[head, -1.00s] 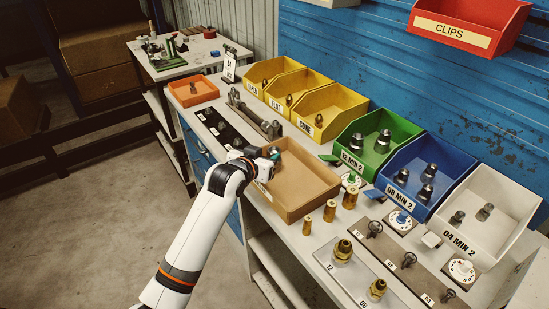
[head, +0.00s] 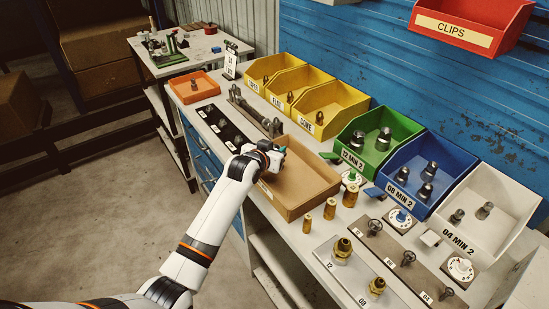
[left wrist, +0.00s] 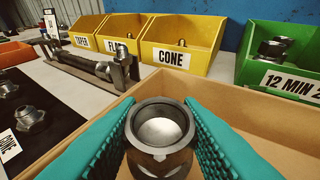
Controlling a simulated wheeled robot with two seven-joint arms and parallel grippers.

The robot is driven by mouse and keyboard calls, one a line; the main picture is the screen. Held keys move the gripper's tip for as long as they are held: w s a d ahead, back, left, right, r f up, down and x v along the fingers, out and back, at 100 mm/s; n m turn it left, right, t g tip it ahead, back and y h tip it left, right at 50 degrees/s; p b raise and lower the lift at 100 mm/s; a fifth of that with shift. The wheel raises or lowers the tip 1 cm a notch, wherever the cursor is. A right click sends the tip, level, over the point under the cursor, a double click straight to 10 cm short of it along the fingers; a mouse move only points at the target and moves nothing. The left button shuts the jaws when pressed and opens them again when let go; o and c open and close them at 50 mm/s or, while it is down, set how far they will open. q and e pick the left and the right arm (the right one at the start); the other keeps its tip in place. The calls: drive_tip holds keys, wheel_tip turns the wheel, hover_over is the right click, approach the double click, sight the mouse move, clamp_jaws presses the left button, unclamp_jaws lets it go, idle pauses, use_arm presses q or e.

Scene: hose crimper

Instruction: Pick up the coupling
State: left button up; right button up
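The coupling (left wrist: 160,135) is a grey metal fitting with a round open top, seen from above in the left wrist view. My left gripper (left wrist: 158,120) has its teal fingers on both sides of it, seemingly pressed against it. In the head view my left gripper (head: 276,158) is over the left part of the brown tray (head: 306,209), and the coupling is hidden there. Whether the coupling touches the tray floor cannot be told. My right gripper is not in view.
A black mat (head: 205,113) with fittings lies left of the tray. A metal fixture (head: 255,112) stands behind it. Yellow bins (head: 333,103), a green bin (head: 391,122) and a blue bin (head: 440,152) line the back. Brass pieces (head: 330,208) stand right of the tray.

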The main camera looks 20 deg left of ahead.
use_arm(q)
drive_tip(key=c, duration=0.6)
drive_tip(key=shift+r, duration=0.1)
